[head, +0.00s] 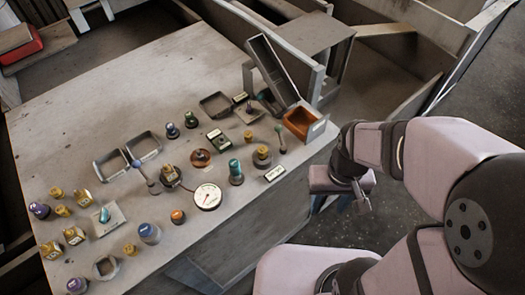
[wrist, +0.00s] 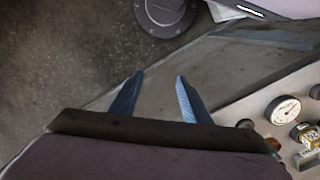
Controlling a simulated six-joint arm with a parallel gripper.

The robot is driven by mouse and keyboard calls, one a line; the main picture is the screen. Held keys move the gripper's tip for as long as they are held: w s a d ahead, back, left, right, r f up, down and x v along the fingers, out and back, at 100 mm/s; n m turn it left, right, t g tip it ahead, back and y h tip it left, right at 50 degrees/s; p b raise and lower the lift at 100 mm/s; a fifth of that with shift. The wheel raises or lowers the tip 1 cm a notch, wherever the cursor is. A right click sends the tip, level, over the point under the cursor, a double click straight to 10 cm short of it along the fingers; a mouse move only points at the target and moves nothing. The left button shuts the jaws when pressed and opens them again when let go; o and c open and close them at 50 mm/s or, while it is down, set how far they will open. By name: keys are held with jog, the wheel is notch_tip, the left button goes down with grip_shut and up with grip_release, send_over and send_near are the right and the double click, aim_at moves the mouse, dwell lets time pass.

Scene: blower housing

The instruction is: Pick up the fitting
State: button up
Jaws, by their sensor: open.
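Several small brass-coloured pieces that look like fittings stand on the table; I cannot tell which one the task means. One brass piece (head: 262,156) stands near the table's right edge, another (head: 170,175) left of the gauge, and others (head: 74,235) at the front left. A brass piece (wrist: 309,137) also shows at the right edge of the wrist view. My gripper (head: 362,203) is off the table's right side in the head view. In the wrist view my gripper (wrist: 158,82) has its two blue fingers apart, with nothing between them.
The table (head: 110,100) is clear at its far left. A round white gauge (head: 207,196), a teal-topped piece (head: 236,172), an orange-brown open bin (head: 304,122), a tall grey tray (head: 272,70) and shallow grey frames (head: 143,146) stand among the parts.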

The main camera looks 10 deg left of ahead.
jog(key=a+f+n+g, duration=0.1)
jog(key=a+n, duration=0.1)
jog(key=a, duration=0.2)
jog(key=n+t, duration=0.1)
jog(key=n, duration=0.1)
send_near(262, 148)
jog(key=s+f, duration=0.1)
jog(key=f, duration=0.1)
jog(key=s+d+f, duration=0.1)
jog(key=f, duration=0.1)
jog(key=s+f, duration=0.1)
jog(key=f, duration=0.2)
jog(key=shift+s+d+f+p, duration=0.1)
jog(key=shift+s+d+p, duration=0.1)
jog(key=shift+p, duration=0.2)
jog(key=shift+m+t, duration=0.3)
jog(key=shift+m, duration=0.6)
jog(key=w+r, duration=0.1)
jog(key=w+a+r, duration=0.1)
jog(key=r, duration=0.1)
jog(key=w+r, duration=0.1)
jog(key=r, duration=0.1)
jog(key=shift+w+a+r, duration=0.2)
jog(key=shift+a, duration=0.1)
jog(key=shift+s+d, duration=0.1)
jog(key=shift+s, duration=0.1)
jog(key=shift+f+p, duration=1.6)
jog(key=shift+f, duration=2.1)
